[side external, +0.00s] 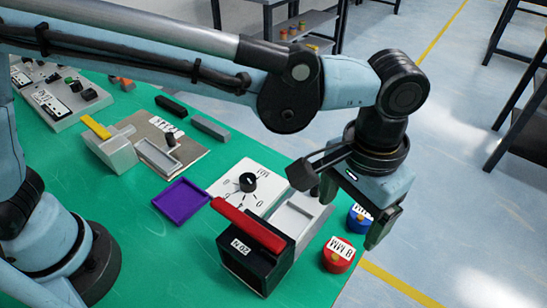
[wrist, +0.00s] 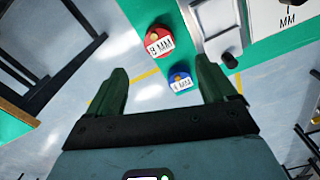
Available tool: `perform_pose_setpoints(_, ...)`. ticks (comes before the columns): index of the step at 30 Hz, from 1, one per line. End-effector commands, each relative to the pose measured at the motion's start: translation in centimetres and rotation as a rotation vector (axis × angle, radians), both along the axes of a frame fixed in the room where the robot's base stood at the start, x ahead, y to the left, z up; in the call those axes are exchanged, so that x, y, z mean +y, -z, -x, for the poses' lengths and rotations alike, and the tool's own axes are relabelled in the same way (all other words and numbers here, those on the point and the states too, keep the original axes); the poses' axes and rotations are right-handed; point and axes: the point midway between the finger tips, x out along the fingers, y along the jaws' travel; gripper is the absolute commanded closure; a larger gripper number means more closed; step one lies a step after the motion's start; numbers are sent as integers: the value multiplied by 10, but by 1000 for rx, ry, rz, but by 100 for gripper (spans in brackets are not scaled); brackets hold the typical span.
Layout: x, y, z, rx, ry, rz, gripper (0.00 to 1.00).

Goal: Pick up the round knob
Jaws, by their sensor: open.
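In the side external view a round black knob (side external: 248,182) sits on a white dial plate (side external: 228,179) on the green table. Red (side external: 337,255) and blue (side external: 360,219) round pieces with white labels stand near the table's right edge. The red one (wrist: 158,41) reads 8 MM and the blue one (wrist: 180,80) reads 4 MM in the wrist view. My gripper (side external: 356,208) is above the table's right edge, right of the dial knob. Its fingers (wrist: 162,70) are apart with nothing held between them. I cannot see the dial knob in the wrist view.
A purple tray (side external: 181,201) lies left of the dial. A black peg (wrist: 229,60) stands beside the fixture. Open floor lies beyond the table edge.

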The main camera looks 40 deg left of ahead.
Motion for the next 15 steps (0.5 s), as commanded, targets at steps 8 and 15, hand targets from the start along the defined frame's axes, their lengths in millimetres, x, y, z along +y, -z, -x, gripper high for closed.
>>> perform_pose_setpoints(8,0,44,-1,-1,-1,1,16)
perform_pose_setpoints(15,0,62,-1,-2,-1,2,16)
